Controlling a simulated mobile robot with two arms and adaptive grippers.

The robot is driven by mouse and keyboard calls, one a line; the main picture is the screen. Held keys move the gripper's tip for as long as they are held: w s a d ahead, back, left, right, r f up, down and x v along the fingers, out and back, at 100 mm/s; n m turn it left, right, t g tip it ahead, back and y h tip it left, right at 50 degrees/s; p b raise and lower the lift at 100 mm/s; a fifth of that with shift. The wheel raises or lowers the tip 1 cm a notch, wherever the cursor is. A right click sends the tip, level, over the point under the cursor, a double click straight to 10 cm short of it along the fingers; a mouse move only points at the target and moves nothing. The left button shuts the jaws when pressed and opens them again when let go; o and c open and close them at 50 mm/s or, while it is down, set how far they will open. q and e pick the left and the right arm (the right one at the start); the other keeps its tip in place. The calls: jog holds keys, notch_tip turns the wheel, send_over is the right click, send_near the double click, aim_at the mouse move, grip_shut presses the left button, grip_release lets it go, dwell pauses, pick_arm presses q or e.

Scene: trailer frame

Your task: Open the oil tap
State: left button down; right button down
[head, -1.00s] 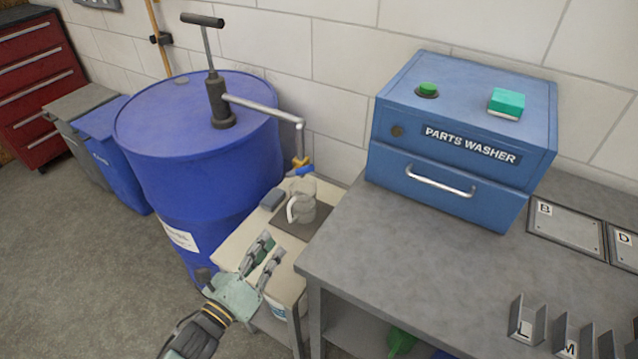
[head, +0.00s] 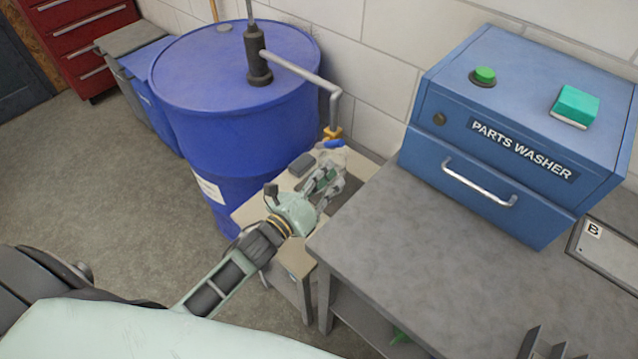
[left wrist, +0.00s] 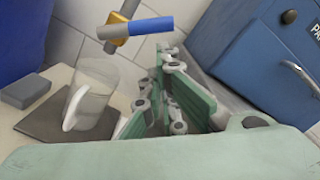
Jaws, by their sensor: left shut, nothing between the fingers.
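The oil tap is at the end of the grey pipe from the blue drum (head: 235,105). It has a brass body (head: 332,132) and a blue handle (head: 335,143). In the left wrist view the blue handle (left wrist: 152,25) points right from the brass body (left wrist: 117,28). My left gripper (head: 330,180) is shut and empty, below the tap and apart from it; its fingers (left wrist: 163,80) also show in the wrist view. A clear jug (left wrist: 93,92) with a white handle stands under the tap, partly hidden by the gripper in the head view. My right gripper is out of view.
A dark grey block (head: 300,164) lies on the small beige stand (head: 250,213). The grey workbench (head: 400,240) with the blue parts washer (head: 520,130) stands close on the right. A white wall is behind the tap.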

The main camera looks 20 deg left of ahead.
aim_at(329, 144)
pick_arm(q)
jog(key=shift+x, duration=1.65)
jog(key=r+n+p, duration=0.2)
jog(key=r+n, duration=0.1)
jog(key=shift+w+a+p, duration=0.1)
jog(key=shift+a+p, duration=0.15)
jog(key=shift+p, duration=0.15)
